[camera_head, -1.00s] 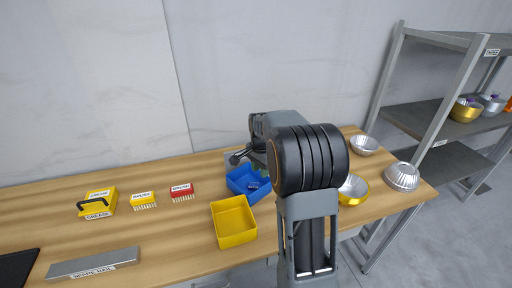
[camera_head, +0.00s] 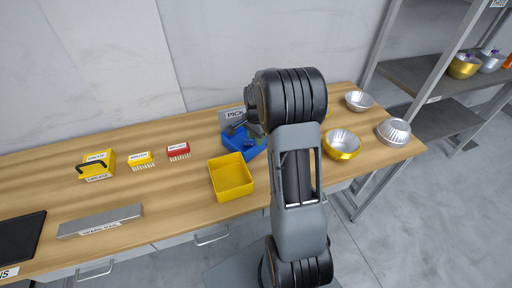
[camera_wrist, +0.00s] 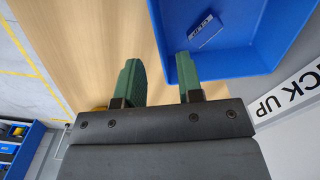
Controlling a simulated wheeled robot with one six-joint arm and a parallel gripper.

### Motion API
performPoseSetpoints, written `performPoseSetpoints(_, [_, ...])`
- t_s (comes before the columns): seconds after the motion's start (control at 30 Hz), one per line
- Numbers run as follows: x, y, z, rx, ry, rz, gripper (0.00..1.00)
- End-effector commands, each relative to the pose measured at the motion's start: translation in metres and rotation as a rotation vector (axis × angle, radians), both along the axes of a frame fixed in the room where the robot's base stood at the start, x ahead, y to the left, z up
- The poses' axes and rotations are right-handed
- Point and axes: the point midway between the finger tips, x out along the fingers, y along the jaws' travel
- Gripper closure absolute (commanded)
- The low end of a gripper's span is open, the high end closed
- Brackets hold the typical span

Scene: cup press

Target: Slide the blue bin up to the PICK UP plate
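The blue bin (camera_head: 229,143) stands on the wooden table behind the yellow bin, partly hidden by my arm. In the wrist view the bin (camera_wrist: 235,65) fills the upper right, with a small labelled blue item (camera_wrist: 207,32) inside. The PICK UP plate (camera_head: 235,114) stands just behind the bin in the head view. In the wrist view the plate (camera_wrist: 290,96) is close to the bin's edge; I cannot tell whether they touch. My gripper (camera_wrist: 160,78) has its green fingers apart, one over the table and one overlapping the bin at its corner. Contact with the wall is unclear.
The yellow bin (camera_head: 231,179) stands just in front of the blue bin. A red block (camera_head: 178,151), a yellow block (camera_head: 140,160) and a yellow handled box (camera_head: 97,165) are to the left. Metal bowls (camera_head: 343,144) stand to the right. A wall is behind the table.

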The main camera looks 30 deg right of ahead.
Motion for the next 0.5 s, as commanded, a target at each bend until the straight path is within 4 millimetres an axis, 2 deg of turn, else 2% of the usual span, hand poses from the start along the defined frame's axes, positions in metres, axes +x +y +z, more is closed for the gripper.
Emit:
performPoseSetpoints(0.23, [-0.001, 0.000, -0.040, 0.001, 0.002, 0.000, 0.66])
performPoseSetpoints(0.5, [0.000, 0.000, -0.064, 0.000, 0.001, 0.000, 0.66])
